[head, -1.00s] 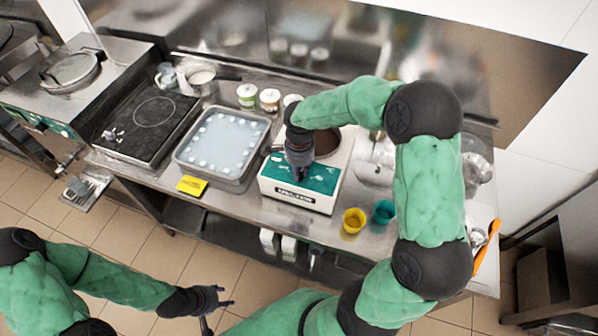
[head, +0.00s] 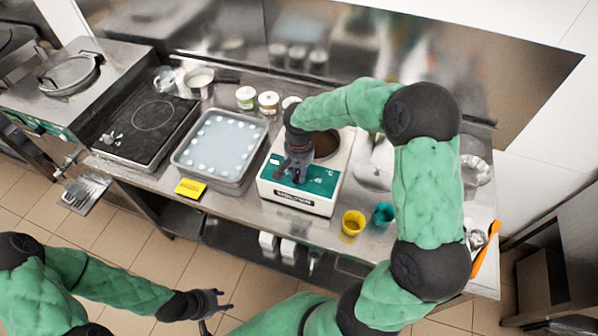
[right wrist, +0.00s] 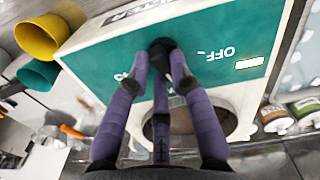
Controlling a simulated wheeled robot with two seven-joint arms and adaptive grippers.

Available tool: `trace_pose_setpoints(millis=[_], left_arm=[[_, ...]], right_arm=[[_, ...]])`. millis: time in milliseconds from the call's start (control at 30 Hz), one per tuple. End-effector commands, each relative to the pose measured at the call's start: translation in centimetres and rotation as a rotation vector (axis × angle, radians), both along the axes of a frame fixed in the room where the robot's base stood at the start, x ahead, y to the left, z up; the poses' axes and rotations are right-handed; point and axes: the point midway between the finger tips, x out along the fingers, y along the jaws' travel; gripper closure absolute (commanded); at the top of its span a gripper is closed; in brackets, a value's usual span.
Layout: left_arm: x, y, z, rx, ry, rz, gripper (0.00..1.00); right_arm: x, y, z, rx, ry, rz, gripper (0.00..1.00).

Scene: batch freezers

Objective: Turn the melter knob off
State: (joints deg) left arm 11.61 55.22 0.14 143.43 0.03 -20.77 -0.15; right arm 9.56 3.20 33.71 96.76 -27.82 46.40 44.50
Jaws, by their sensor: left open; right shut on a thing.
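The melter (head: 297,204) is a white box with a green control panel on its front slope and a round dark well behind it. My right gripper (head: 298,172) comes down over the panel. In the right wrist view, my right gripper (right wrist: 161,70) has its purple fingers shut around the black melter knob (right wrist: 161,46). The word OFF is printed on the panel beside the knob, and the knob is partly hidden by the fingers. My left gripper (head: 218,303) is open and empty, low at the front, away from the counter.
A tray (head: 187,163) stands left of the melter. A yellow cup (head: 352,223) and a teal cup (head: 383,215) stand to its right. Lidded tubs (head: 268,101) stand behind.

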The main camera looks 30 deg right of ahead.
Motion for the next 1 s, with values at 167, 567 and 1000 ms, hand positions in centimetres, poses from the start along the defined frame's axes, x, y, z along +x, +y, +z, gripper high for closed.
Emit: trace_pose_setpoints(millis=[167, 567, 1000], left_arm=[[0.0, 0.0, 0.3, 0.0, 0.0, 0.0, 0.54], [0.0, 0.0, 1.1, 0.0, 0.0, 0.0, 0.54], [0.0, 0.0, 2.0, 0.0, 0.0, 0.0, 0.54]], right_arm=[[0.1, 0.0, 0.1, 0.0, 0.0, 0.166, 1.0], [0.3, -0.1, 0.1, -0.001, -0.002, 0.544, 1.0], [0.5, -0.1, 0.1, -0.001, -0.002, 0.867, 1.0]])
